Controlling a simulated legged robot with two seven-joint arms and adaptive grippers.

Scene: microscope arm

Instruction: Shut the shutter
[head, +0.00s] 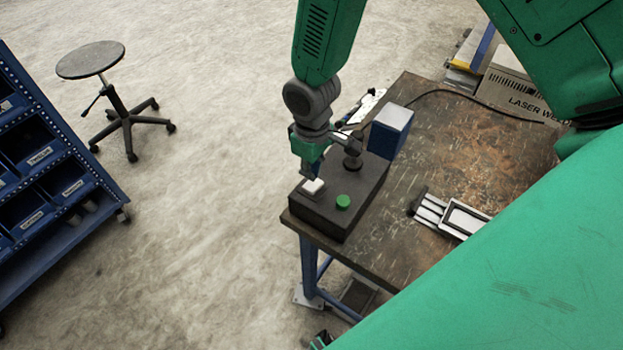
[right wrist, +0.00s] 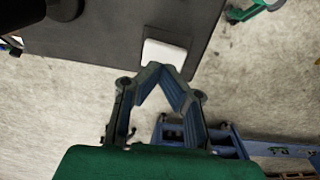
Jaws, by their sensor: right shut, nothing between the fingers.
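A dark grey box (head: 318,216) stands on the near left corner of the worktable. On its top are a white square pad (head: 314,186), a green round button (head: 343,201) and a dark upright stalk (head: 352,150). I cannot tell which part is the shutter. My right gripper (head: 309,174) points down at the white pad. In the right wrist view its fingertips (right wrist: 168,70) meet, empty, at the edge of the white pad (right wrist: 165,53); touching or just above, I cannot tell. A small part of my left gripper (head: 322,340) shows at the bottom edge, below table height.
The worktable (head: 430,130) also bears a blue and white block (head: 388,130), a metal fixture (head: 450,216) and a black cable (head: 450,92). A blue bin rack (head: 50,170) and a stool (head: 92,62) stand left; the floor between is free.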

